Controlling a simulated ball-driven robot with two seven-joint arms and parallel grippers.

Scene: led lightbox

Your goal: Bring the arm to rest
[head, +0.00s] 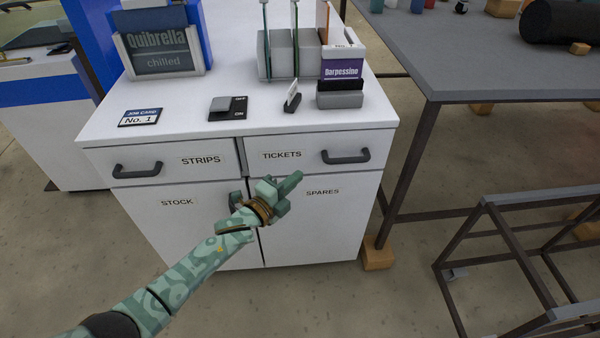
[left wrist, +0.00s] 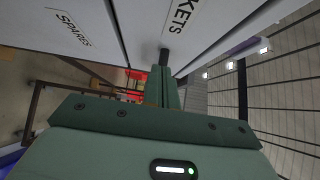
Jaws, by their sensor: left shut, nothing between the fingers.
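My left gripper (head: 293,182) is shut and empty. It is in front of the white cabinet (head: 330,228), just below the TICKETS drawer (head: 298,155) and over the upper part of the SPARES door. Its closed fingers also show in the left wrist view (left wrist: 164,88), pointing toward the dark TICKETS handle (left wrist: 164,57). I cannot tell from that view whether they touch it. In the head view the TICKETS handle (head: 346,157) lies to the right of the fingertips, apart from them. Both drawers look closed. My right gripper is not in view.
On the cabinet top are a lightbox sign (head: 160,52) reading Quibrella, a job card (head: 141,117), an ON switch (head: 228,108), a grey holder (head: 292,55) and a Darpessine box (head: 343,66). A grey table (head: 455,65) and a metal frame (head: 520,201) stand at right.

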